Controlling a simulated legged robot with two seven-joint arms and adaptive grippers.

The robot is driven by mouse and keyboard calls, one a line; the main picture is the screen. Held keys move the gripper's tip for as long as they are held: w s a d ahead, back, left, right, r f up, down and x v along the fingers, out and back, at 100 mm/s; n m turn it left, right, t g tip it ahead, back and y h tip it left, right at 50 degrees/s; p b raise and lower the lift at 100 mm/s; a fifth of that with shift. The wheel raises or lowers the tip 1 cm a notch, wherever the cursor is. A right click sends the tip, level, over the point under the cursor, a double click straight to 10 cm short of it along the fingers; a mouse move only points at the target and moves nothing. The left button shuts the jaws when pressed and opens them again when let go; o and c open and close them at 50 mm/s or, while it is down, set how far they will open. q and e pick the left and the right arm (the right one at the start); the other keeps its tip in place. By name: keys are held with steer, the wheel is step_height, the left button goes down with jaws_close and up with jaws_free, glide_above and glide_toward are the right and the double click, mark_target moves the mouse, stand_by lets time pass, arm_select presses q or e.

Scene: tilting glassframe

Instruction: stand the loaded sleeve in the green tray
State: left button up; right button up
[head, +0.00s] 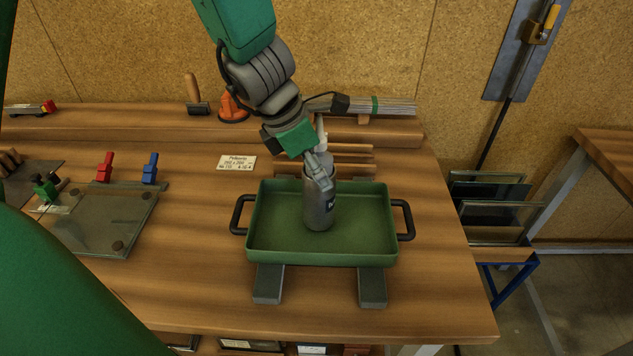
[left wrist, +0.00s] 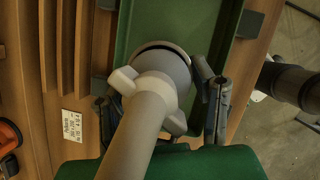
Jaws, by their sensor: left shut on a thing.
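The loaded sleeve (head: 319,207) is a grey upright cylinder with a dark label. A pale grey piece with side wings (left wrist: 152,98) rises from its mouth in the left wrist view. My left gripper (head: 318,168) is shut at the sleeve's top; in the left wrist view its fingers (left wrist: 163,92) lie on both sides of the rim. The green tray (head: 275,252) is shallow, with black handles at both ends. The sleeve's lower end is inside the tray's outline, near its middle; I cannot tell whether it touches the floor. My right gripper is not in view.
The tray rests on two dark bars (head: 268,284) near the bench front. Wooden slats (head: 345,158) lie behind it, with a label card (head: 237,162) to their left. A glass plate (head: 105,225) with clamps lies left. The tray floor around the sleeve is clear.

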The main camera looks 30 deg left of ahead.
arm_select(q)
steer(key=shift+d+f+b, duration=0.3)
steer(key=shift+d+f, duration=0.4)
steer(key=shift+d, duration=0.1)
steer(key=o, duration=1.6)
steer(key=shift+a+f, duration=0.1)
steer(key=shift+a, duration=0.2)
steer(key=shift+c, duration=0.2)
steer(key=shift+o, duration=0.3)
steer(key=shift+a, duration=0.45)
steer(key=r+p, duration=0.1)
steer(key=s+r+p, duration=0.1)
steer(key=r, duration=0.3)
steer(key=shift+s+d+r+p, duration=0.2)
steer(key=shift+d+p, duration=0.1)
steer(key=shift+p, duration=0.1)
steer(key=p+v, duration=0.2)
steer(key=v, duration=0.4)
steer(key=shift+s+a+r, duration=0.25)
steer(key=shift+r, duration=0.05)
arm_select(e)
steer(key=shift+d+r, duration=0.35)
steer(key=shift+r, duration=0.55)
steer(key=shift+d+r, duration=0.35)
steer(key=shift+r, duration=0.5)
arm_select(q)
steer(key=shift+a, duration=0.15)
